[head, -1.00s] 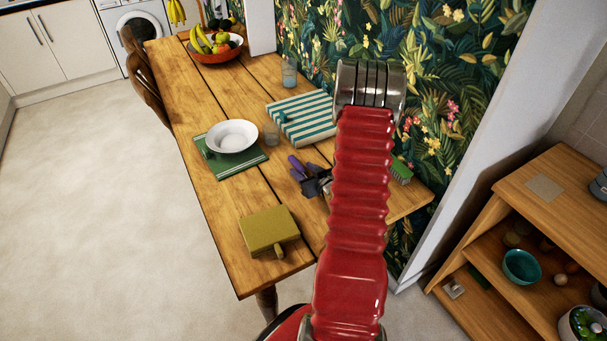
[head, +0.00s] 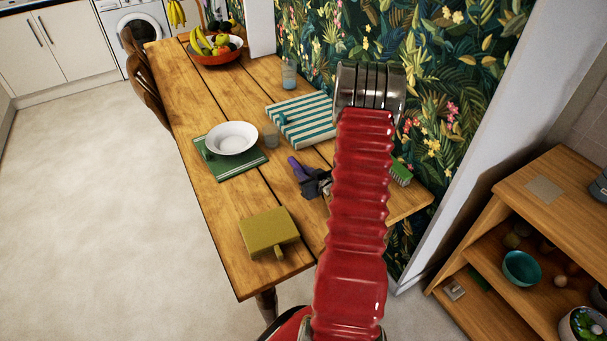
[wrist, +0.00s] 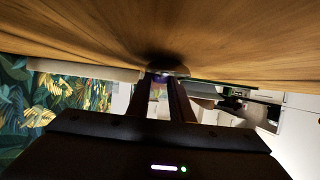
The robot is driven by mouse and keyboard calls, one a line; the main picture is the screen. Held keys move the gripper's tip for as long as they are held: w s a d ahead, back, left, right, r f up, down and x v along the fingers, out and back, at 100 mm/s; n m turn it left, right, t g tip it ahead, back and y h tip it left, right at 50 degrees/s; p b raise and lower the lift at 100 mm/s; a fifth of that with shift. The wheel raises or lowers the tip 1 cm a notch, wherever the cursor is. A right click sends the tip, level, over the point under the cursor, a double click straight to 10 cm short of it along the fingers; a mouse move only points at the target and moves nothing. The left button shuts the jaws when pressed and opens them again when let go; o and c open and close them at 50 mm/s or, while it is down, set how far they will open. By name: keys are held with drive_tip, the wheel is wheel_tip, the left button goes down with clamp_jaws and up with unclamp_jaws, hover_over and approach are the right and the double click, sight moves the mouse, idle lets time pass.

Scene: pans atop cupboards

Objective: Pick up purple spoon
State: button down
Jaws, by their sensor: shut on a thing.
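The purple spoon (head: 296,166) shows in the head view on or just above the table, between the white bowl and my red arm. Only part of it shows beyond the dark jaws. My gripper (head: 311,180) is at its near end, partly hidden behind my arm. In the wrist view, which shows the table upside down, the two fingers of my gripper (wrist: 166,88) are close together by the tabletop. A small purple patch shows between their tips. The gripper is shut on the spoon. I cannot tell whether the spoon touches the table.
A fruit bowl (head: 216,54) stands at the far end. Shelves (head: 545,210) are at right.

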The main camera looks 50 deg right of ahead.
wheel_tip(320, 180, up, 10)
idle(0.7)
